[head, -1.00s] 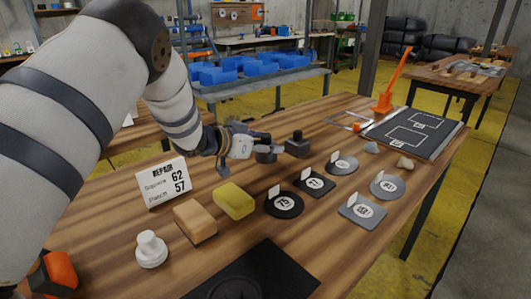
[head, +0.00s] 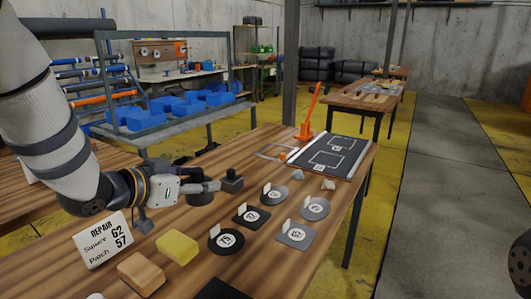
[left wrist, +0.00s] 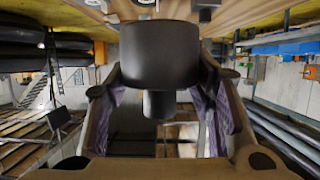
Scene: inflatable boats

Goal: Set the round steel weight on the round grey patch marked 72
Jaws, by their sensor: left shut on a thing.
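My left gripper (head: 192,182) is shut on the round steel weight (head: 205,187), a dark short cylinder. In the left wrist view the weight (left wrist: 160,52) sits between the fingers, its narrow knob towards my palm. In the head view it is left of the patches; whether it touches the table is unclear. My right gripper is not in view.
A dark square weight (head: 231,184) stands just right of the held weight. A round black patch (head: 216,247), square black patch (head: 243,220) and square grey patch (head: 297,241) lie nearby. A yellow sponge (head: 177,247), wooden block (head: 141,273) and repair sign (head: 103,240) are in front.

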